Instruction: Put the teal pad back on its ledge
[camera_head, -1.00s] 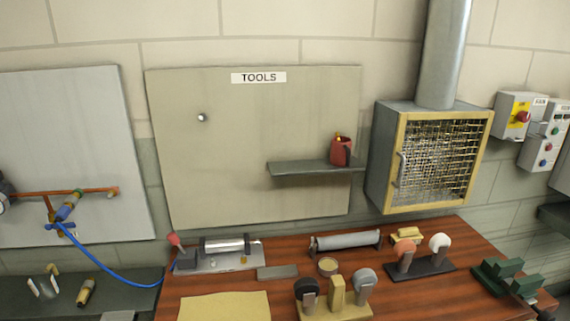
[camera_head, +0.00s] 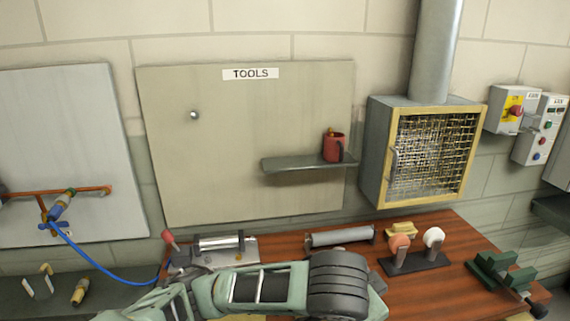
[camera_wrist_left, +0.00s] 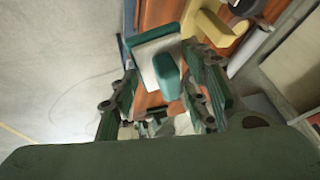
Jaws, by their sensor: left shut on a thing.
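In the left wrist view a rounded teal pad (camera_wrist_left: 166,74) sits between the fingers of my left gripper (camera_wrist_left: 163,88), which is shut on it. A second teal piece with a pale face (camera_wrist_left: 150,49) shows just behind the pad; I cannot tell whether they are joined. In the head view a dark ledge (camera_head: 300,163) juts from the lower right of the TOOLS board. A red mug (camera_head: 333,147) stands toward its right end, and its left part is bare. My left arm crosses the bottom of the head view; its gripper and the pad are not visible there. My right gripper is not in view.
The wooden bench (camera_head: 460,228) holds a grey roller (camera_head: 340,236), a stand with orange and white knobs (camera_head: 414,260) and a green vise (camera_head: 505,272). A mesh-fronted box (camera_head: 430,155) hangs right of the ledge. My arm hides the bench's front middle.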

